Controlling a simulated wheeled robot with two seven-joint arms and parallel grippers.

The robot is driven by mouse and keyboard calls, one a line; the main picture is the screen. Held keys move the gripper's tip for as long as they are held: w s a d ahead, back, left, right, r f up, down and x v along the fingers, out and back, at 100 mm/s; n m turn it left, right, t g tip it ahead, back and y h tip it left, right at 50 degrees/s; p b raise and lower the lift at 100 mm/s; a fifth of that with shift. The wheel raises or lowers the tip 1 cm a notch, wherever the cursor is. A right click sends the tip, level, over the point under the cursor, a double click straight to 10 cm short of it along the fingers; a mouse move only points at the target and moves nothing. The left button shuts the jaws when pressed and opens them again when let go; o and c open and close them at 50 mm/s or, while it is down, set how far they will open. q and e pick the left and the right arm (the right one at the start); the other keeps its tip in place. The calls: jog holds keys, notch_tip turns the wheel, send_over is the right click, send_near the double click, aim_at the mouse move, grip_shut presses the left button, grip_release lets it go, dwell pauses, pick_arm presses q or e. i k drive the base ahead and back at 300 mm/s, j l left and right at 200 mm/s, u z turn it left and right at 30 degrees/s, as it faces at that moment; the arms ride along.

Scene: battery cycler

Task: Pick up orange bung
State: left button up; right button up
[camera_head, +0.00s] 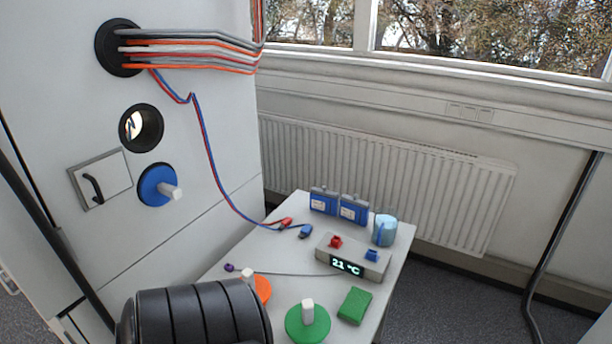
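The orange bung (263,291) is a flat orange disc with a pale square handle standing up from it. It lies on the small white table (290,257), near its left front. A black ribbed cylinder in the foreground hides its lower left part. Neither gripper shows in the head view.
A green bung (307,324) and green block (354,306) lie right of the orange bung. Behind are a grey display box (352,262), a blue cup (385,230), blue battery-like boxes (338,205) and cable plugs. A blue bung (157,185) sits in the cabinet wall near an open port (141,128).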

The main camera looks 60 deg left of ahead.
aim_at(262, 286)
jog(key=i+l+u, duration=0.15)
jog(key=i, duration=0.2)
jog(key=i+l+u, duration=0.1)
jog(key=i+u, duration=0.2)
jog(key=u, duration=0.2)
jog(key=i+l+u, duration=0.1)
jog(key=u, duration=0.35)
jog(key=i+l+u, duration=0.15)
jog(key=u, duration=0.25)
jog(key=i+l+u, duration=0.15)
jog(key=u, duration=0.3)
